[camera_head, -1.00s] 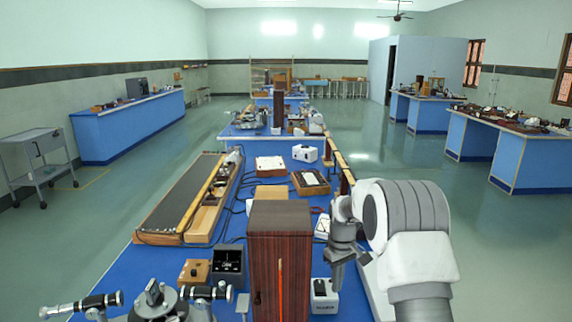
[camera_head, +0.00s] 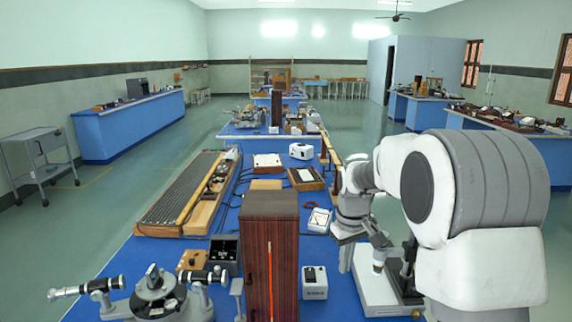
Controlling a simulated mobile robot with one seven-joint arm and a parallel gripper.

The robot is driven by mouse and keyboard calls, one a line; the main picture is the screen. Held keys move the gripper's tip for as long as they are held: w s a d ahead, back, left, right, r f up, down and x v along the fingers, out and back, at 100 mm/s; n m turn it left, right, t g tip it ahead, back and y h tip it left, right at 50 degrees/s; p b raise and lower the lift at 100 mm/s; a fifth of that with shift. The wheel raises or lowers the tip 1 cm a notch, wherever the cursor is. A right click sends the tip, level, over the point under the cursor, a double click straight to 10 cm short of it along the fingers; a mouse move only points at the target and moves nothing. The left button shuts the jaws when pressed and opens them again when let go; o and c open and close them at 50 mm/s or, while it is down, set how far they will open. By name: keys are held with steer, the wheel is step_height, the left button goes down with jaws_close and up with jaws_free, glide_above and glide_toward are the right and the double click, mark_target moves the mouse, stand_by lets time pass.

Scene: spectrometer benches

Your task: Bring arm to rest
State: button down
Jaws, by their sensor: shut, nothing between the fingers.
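My arm comes in from the right side of the head view, with its large white and grey joint in front. My gripper (camera_head: 378,268) hangs at its end, fingers pointing down. It is shut and holds nothing. It is above the right edge of the blue bench (camera_head: 228,262), over or close to a white-based instrument with a dark upright part (camera_head: 376,294). The exact gap between the fingertips and that instrument cannot be told.
A dark wooden lamp box (camera_head: 271,240) stands at the front middle of the bench. A small white box (camera_head: 314,282) and a white meter (camera_head: 319,219) are left of my gripper. A spectrometer (camera_head: 155,290) stands front left. Open floor lies left of the bench.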

steer(key=s+r+m+t, duration=0.2)
steer(key=s+r, duration=0.4)
steer(key=s, duration=0.5)
steer(key=s+r+m+t, duration=0.1)
steer(key=s+r, duration=0.5)
steer(key=s, duration=0.4)
steer(key=s+f+m+t, duration=0.1)
steer(key=s, duration=0.8)
steer(key=shift+f+m, duration=0.15)
steer(key=shift+m, duration=0.15)
